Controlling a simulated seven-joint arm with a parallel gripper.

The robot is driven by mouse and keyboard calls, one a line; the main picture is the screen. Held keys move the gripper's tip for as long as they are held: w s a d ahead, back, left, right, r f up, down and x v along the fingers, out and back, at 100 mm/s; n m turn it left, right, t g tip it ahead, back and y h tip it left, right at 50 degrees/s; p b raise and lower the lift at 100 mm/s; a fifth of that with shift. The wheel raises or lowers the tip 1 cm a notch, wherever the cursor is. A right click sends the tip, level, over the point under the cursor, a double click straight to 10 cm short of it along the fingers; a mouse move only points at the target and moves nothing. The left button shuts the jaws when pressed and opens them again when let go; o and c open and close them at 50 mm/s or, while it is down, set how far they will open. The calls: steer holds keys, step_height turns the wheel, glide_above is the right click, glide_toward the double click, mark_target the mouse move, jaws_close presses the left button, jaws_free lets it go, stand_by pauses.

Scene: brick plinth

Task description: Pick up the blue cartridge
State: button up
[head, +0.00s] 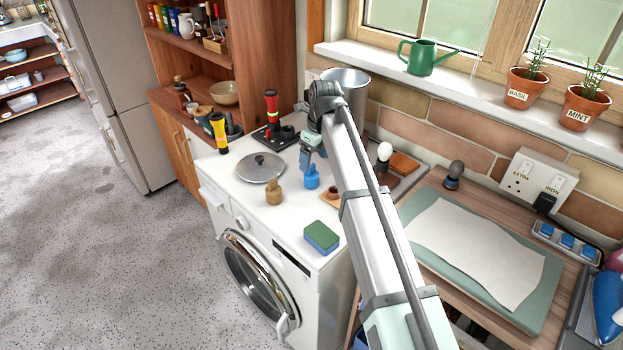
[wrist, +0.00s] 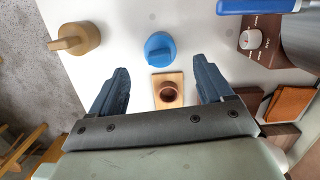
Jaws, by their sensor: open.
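The blue cartridge (head: 310,178) stands upright on the white top of the washing machine, and it also shows in the wrist view (wrist: 160,48). My gripper (head: 308,150) is open and empty above it, with the fingers pointing down. In the wrist view my gripper (wrist: 160,68) has its two fingers spread to the left and right, and the cartridge shows just beyond the line between their tips. I cannot tell the height left between the tips and the cartridge.
A tan knobbed piece (head: 275,191), a pot lid (head: 260,167) and a green-blue sponge (head: 321,237) stand nearby. A small wooden plate with a brown ring (wrist: 168,92) lies close to the cartridge.

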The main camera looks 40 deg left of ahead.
mark_target(311, 175)
steer(key=shift+s+a+f, duration=0.1)
steer(key=shift+a+f, duration=0.15)
steer(key=shift+f, duration=1.05)
steer(key=shift+w+a+f, duration=0.1)
steer(key=shift+a+f, duration=0.15)
steer(key=shift+f, duration=1)
steer(key=shift+s+a+f, duration=0.1)
steer(key=shift+a+f, duration=0.15)
steer(key=shift+f, duration=1.05)
steer(key=c, duration=1.1)
step_height(311, 175, up, 10)
steer(key=shift+a+f, duration=0.1)
steer(key=shift+c, duration=0.2)
steer(key=w+a+r+n, duration=0.1)
steer(key=w+a+r, duration=0.1)
steer(key=r, duration=0.6)
steer(key=w+a+r+n, duration=0.1)
steer(key=w+a+r, duration=0.2)
steer(key=r, duration=0.4)
steer(key=w+r+m, duration=0.2)
steer(key=w+r, duration=0.8)
steer(key=w, duration=0.4)
steer(key=shift+w+r, duration=0.15)
steer(key=shift+w, duration=0.1)
